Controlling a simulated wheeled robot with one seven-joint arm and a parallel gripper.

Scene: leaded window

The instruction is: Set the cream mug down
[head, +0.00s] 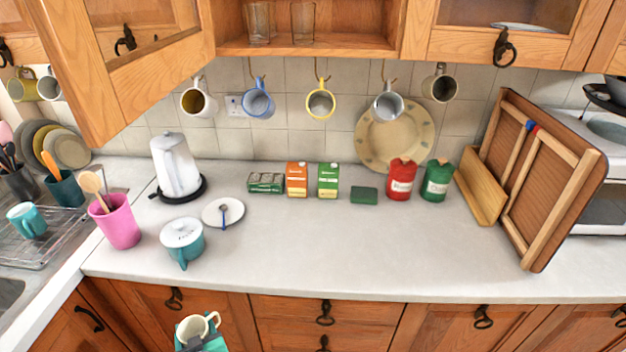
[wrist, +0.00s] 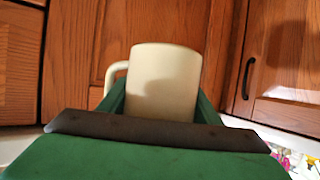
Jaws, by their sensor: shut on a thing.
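The cream mug (head: 197,326) is at the bottom of the head view, in front of the counter's front edge and apart from the counter. My gripper (head: 203,342) is shut on it. In the wrist view the mug (wrist: 165,82) stands upright between the green jaws of my gripper (wrist: 160,108), with its handle to the left. Its lower part is hidden behind the gripper.
The grey counter (head: 300,255) is clear across its front middle and right. A teal lidded pot (head: 183,241), a white saucer with a spoon (head: 223,212) and a pink utensil pot (head: 116,222) stand at its left. An open cabinet door (head: 125,65) hangs at upper left.

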